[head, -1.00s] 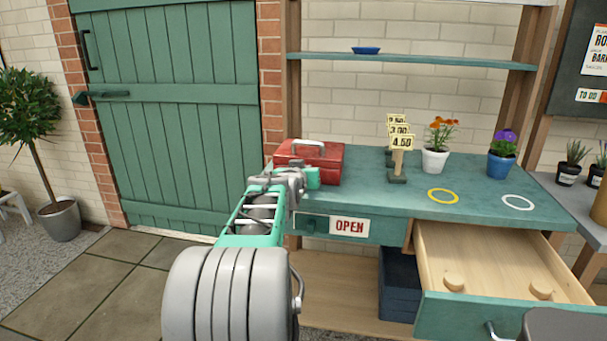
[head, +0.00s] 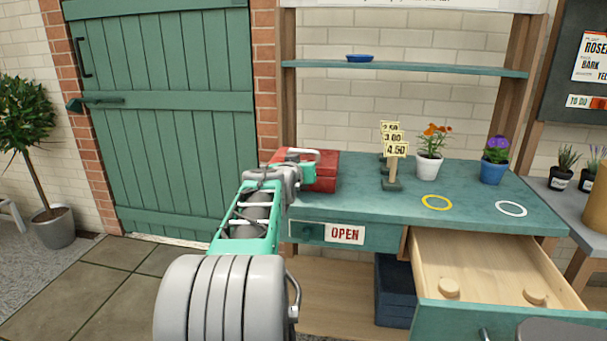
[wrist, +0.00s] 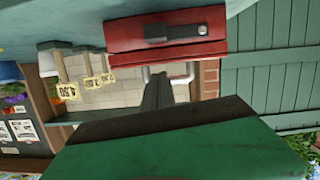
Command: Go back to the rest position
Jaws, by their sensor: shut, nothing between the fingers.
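My gripper shows in the wrist view (wrist: 158,88) as dark fingers close together, shut and empty. In the head view my arm reaches forward to the left end of the teal bench (head: 455,185), and the fingers are hidden behind the wrist. The wrist is in front of a red toolbox (head: 322,172) with a grey handle and covers part of it. The toolbox also shows in the wrist view (wrist: 125,37), where the picture is upside down. I cannot tell how far the fingers are from it.
A drawer (head: 490,270) with two round wooden knobs inside stands open at the right. Price signs (head: 394,150), a white pot of orange flowers (head: 429,165) and a blue pot of purple flowers (head: 492,172) stand on the bench. Yellow (head: 436,202) and white rings (head: 511,209) are bare.

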